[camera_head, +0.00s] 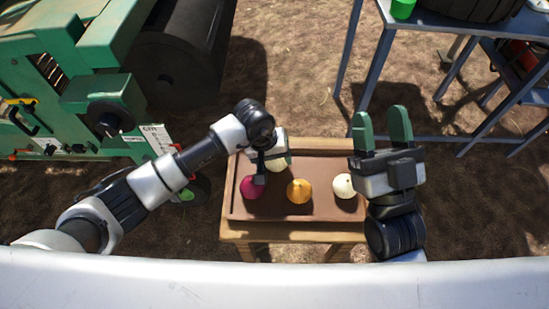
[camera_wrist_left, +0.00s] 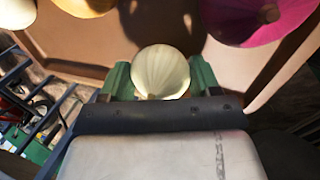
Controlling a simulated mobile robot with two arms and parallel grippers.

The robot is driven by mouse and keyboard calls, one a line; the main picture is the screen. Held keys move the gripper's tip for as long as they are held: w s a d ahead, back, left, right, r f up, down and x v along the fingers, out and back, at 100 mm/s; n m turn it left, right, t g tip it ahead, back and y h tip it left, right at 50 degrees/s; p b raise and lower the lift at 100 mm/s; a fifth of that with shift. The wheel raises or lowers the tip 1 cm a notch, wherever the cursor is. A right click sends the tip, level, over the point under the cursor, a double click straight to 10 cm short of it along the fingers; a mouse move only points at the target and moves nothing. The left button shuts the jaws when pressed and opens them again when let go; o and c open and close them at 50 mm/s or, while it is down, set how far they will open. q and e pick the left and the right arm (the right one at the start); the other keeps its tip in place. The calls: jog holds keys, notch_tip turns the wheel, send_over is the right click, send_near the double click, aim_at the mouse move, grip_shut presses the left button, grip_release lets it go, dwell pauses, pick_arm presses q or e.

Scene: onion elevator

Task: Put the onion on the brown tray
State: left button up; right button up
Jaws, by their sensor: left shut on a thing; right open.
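The brown tray (camera_head: 285,210) lies on a small wooden table in the head view. My left gripper (camera_head: 272,162) is over the tray's back left part, shut on a pale onion (camera_head: 281,162). In the left wrist view, the pale onion (camera_wrist_left: 160,72) sits between the green fingers of the left gripper (camera_wrist_left: 160,82), with the tray behind it. I cannot tell whether it touches the tray. A magenta onion (camera_head: 251,189), an orange onion (camera_head: 299,190) and a white onion (camera_head: 344,186) rest on the tray. My right gripper (camera_head: 380,127) is open and empty at the tray's right edge.
A green machine (camera_head: 110,50) with a dark roller (camera_head: 180,60) stands at the left. A blue-grey metal table (camera_head: 440,22) carrying a tyre and a green object stands at the back right. Bare ground lies between them.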

pick_arm(q)
jog(key=shift+f, duration=0.1)
jog(key=o, duration=1)
pick_arm(e)
jog(key=shift+s+r+t, duration=0.25)
jog(key=shift+t, duration=0.05)
jog(key=shift+w+y, duration=0.1)
jog(key=shift+y, duration=0.2)
